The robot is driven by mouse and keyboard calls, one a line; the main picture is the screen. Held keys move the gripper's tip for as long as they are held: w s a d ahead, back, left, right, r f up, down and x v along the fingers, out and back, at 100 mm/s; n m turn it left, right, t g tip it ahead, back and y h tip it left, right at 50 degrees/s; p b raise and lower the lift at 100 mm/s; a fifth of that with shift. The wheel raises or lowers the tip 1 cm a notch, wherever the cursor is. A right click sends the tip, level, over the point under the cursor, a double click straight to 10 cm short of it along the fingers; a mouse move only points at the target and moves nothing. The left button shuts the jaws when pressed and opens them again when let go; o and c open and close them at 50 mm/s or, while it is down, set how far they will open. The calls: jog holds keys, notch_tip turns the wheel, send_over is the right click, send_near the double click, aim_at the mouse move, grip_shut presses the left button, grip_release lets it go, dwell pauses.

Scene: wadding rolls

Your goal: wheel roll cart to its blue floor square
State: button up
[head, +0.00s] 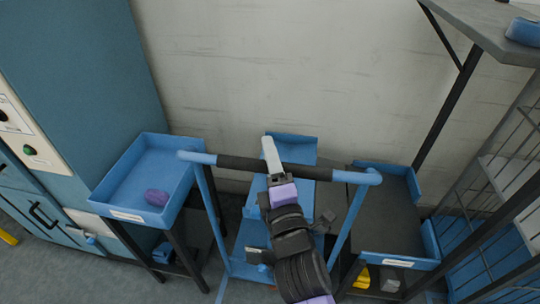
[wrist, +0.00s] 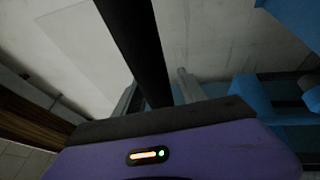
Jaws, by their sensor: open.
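The roll cart has a blue tube frame (head: 349,222) and a handle with a black grip (head: 312,172). In the wrist view the dark bar (wrist: 128,32) runs between the two spread fingers of my gripper (wrist: 158,88). The jaws are open around the bar; I cannot tell whether they touch it. My arm hides much of the cart's bed. A thin blue line (head: 222,287) shows on the floor by the cart's left; no whole floor square is visible.
A blue tray (head: 122,214) with a purple object (head: 156,197) stands on a dark stand at left, beside a teal cabinet (head: 95,70). At right are another blue-edged stand (head: 398,262), a wire cage (head: 497,190) and a grey shelf (head: 480,25). A wall is close behind.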

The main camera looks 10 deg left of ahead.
grip_shut()
jog(key=shift+f, duration=0.1)
dwell(1.3)
